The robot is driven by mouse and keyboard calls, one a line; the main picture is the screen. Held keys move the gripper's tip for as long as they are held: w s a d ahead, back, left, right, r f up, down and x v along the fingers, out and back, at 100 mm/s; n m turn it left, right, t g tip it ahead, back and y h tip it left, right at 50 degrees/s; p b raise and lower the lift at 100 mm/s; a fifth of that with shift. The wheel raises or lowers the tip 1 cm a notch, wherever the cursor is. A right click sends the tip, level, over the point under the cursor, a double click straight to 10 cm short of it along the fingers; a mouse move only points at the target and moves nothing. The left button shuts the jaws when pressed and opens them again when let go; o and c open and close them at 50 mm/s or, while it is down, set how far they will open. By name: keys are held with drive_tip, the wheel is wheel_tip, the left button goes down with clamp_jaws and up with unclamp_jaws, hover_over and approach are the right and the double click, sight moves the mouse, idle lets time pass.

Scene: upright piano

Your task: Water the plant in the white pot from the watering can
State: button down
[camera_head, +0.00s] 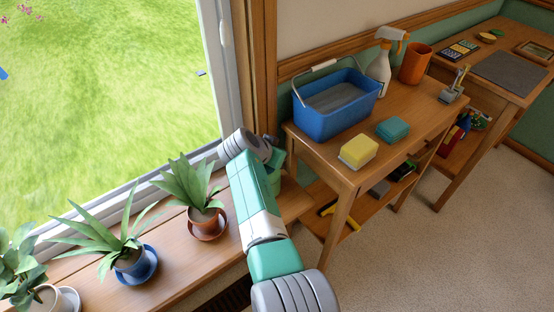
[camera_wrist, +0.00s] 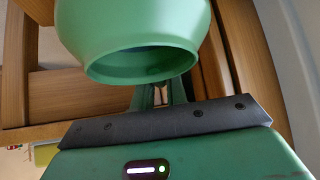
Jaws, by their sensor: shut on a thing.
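The white pot (camera_head: 40,301) stands at the bottom left of the head view on the windowsill, partly cut off by the frame, with a leafy green plant (camera_head: 18,262) in it and a pale saucer. The green watering can (camera_wrist: 130,28) fills the top of the wrist view, its round rim facing my gripper. In the head view only a little of the can (camera_head: 275,183) shows behind my arm. My gripper (camera_wrist: 163,92) is shut on the can; the exact grip is mostly hidden. The can's spout is not visible.
A plant in a blue pot (camera_head: 131,268) and one in a terracotta pot (camera_head: 205,222) stand along the sill between the white pot and my arm. The window frame (camera_head: 215,75) rises behind. A wooden table with a blue bucket (camera_head: 335,118) and sponges stands right.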

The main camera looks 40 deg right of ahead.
sight(266, 166)
drive_tip(key=c, duration=1.4)
unclamp_jaws()
drive_tip(key=shift+f, duration=0.1)
drive_tip(key=shift+f, duration=0.2)
drive_tip(key=p+v, duration=0.6)
drive_tip(key=v, duration=0.1)
drive_tip(key=shift+s+a+r+p, duration=0.15)
drive_tip(key=shift+r+p, duration=0.05)
drive_tip(key=shift+p, duration=0.1)
drive_tip(key=shift+a+r, duration=0.1)
drive_tip(key=shift+a, duration=0.1)
drive_tip(key=shift+s, duration=0.1)
